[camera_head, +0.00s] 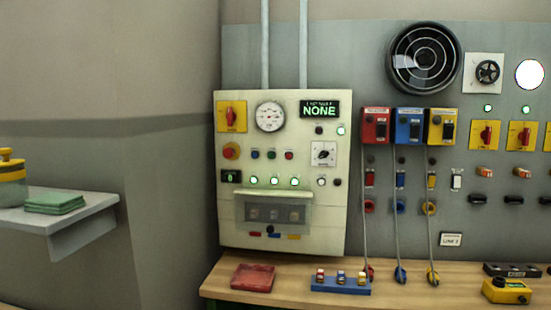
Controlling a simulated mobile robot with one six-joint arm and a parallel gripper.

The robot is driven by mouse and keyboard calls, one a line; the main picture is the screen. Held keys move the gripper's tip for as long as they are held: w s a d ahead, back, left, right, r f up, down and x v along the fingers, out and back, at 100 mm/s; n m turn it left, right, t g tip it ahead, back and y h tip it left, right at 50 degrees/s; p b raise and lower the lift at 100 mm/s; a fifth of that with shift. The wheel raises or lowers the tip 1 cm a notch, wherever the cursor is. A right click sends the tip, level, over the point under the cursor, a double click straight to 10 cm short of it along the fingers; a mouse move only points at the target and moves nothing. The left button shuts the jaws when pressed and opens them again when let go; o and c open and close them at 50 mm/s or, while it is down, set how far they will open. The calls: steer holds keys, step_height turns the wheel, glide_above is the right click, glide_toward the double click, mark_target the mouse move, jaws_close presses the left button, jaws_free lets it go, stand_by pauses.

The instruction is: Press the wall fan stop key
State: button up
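A round black wall fan (424,58) is mounted high on the grey wall panel. Left of it hangs a cream control box (230,205) with a gauge, a green display reading NONE (319,110), a red button on a yellow base (231,151), and small blue, green and red buttons (272,154). Lit green lamps (274,181) run below these buttons. A small dark key (319,130) sits under the display, beside a lit lamp. No key label is readable, so I cannot tell which is the wall fan stop key. My gripper is not in view.
A wooden bench (225,288) below holds a red tray (254,278), a blue rack with stoppers (341,285) and a yellow box (506,291). Red, blue and yellow units (408,126) with hanging cables are right of the box. A shelf (90,203) juts out at left.

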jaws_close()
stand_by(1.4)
